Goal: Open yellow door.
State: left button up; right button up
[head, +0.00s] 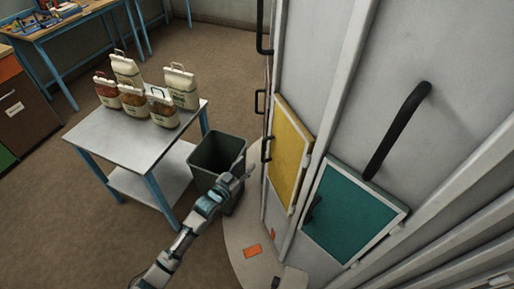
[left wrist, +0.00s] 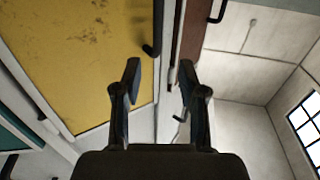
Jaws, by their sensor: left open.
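The yellow door (head: 288,158) is a small panel set low in the tall grey cabinet, and it looks shut. Its black handle (head: 266,149) is on its left edge. In the left wrist view the yellow door (left wrist: 85,50) fills the upper left, and a black handle (left wrist: 153,40) stands out at its right edge. My left gripper (head: 244,169) is open and empty, just left of and below the handle in the head view. In the left wrist view its two fingertips (left wrist: 160,82) are apart, with the handle's end ahead between them. My right gripper is not in view.
A teal door (head: 350,215) with black handles nearby is right of the yellow one. A dark bin (head: 215,150) stands behind my left gripper. A grey table (head: 125,140) with several sacks (head: 165,107) is at the left. Brown floor (head: 80,215) is clear at lower left.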

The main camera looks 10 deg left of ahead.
aim_at(263, 148)
pick_arm(q)
jog(key=x, duration=0.7)
jog(key=b+x, duration=0.1)
jog(key=x, duration=0.2)
jog(key=shift+w+d, duration=0.2)
jog(key=shift+d, duration=0.2)
jog(key=shift+w, duration=0.3)
jog(key=shift+w+a, duration=0.1)
jog(key=shift+w, duration=0.15)
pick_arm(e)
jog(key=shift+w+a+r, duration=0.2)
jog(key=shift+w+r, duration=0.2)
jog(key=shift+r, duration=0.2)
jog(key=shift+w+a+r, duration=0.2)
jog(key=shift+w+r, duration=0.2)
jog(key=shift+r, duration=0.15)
pick_arm(q)
jog(key=shift+d, duration=0.3)
jog(key=c, duration=0.3)
jog(key=shift+d, duration=0.1)
grip_shut()
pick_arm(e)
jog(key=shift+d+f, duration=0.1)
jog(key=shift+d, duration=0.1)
